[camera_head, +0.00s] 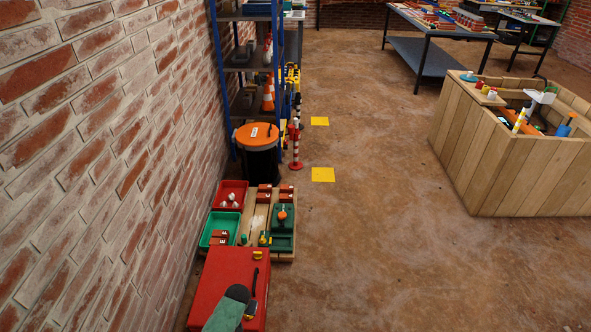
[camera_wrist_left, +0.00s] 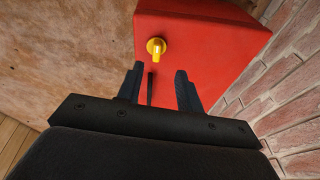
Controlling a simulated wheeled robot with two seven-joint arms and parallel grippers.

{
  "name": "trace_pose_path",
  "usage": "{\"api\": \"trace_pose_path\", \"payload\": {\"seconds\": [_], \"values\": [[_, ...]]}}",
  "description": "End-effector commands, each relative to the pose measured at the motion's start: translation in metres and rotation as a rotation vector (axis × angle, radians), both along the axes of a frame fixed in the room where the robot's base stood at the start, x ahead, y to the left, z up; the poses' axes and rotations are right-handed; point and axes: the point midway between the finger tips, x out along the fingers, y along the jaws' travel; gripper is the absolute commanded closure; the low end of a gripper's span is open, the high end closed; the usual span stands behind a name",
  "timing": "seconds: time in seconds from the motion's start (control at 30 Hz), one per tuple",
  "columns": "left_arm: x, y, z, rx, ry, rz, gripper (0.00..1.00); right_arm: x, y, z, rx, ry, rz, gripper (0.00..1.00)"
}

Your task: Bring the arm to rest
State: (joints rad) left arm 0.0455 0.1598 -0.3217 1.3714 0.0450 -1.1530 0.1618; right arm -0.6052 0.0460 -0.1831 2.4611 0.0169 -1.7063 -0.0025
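In the left wrist view, the two dark fingers of my left gripper (camera_wrist_left: 160,90) stand apart and hold nothing. Beyond them is the red box (camera_wrist_left: 205,60) with a yellow knob (camera_wrist_left: 155,47) on its face. A thin black piece shows between the fingers, touching neither; I cannot tell what it belongs to. In the head view the red box (camera_head: 222,280) is at the bottom, beside the brick wall, with the yellow knob (camera_head: 257,254) near its right edge. A dark green part and a dark slim tool-like shape overlap the box. My right gripper is not in view.
Behind the box are a green tray (camera_head: 219,229), a red tray (camera_head: 230,194) and a pallet of parts. A black bin with an orange lid (camera_head: 257,134) and a blue-framed shelf follow along the wall. A wooden crate (camera_head: 490,155) stands right. The floor between is open.

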Motion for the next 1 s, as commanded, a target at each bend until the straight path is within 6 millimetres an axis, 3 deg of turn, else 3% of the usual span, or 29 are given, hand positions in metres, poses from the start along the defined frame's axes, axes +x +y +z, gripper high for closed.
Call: {"api": "trace_pose_path", "payload": {"seconds": [0.17, 0.3, 0.47, 0.57, 0.73, 0.9, 1.0], "values": [[0.012, -0.009, 0.053, 0.008, -0.007, -0.035, 0.64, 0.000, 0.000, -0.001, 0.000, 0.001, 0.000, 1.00], [0.019, -0.019, 0.109, 0.009, -0.026, -0.065, 0.64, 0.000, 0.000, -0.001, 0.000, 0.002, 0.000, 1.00], [-0.001, -0.033, 0.186, -0.003, -0.047, -0.100, 0.64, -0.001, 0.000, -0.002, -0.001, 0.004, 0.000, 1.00], [-0.028, -0.038, 0.228, -0.015, -0.055, -0.116, 0.64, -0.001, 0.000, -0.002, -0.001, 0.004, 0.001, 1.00], [-0.092, -0.042, 0.290, -0.049, -0.067, -0.121, 0.64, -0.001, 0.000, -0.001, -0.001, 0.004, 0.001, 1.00], [-0.159, -0.039, 0.333, -0.088, -0.082, -0.101, 0.64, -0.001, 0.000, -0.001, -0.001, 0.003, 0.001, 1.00], [-0.193, -0.038, 0.349, -0.111, -0.091, -0.086, 0.64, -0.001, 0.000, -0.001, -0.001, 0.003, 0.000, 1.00]]}}
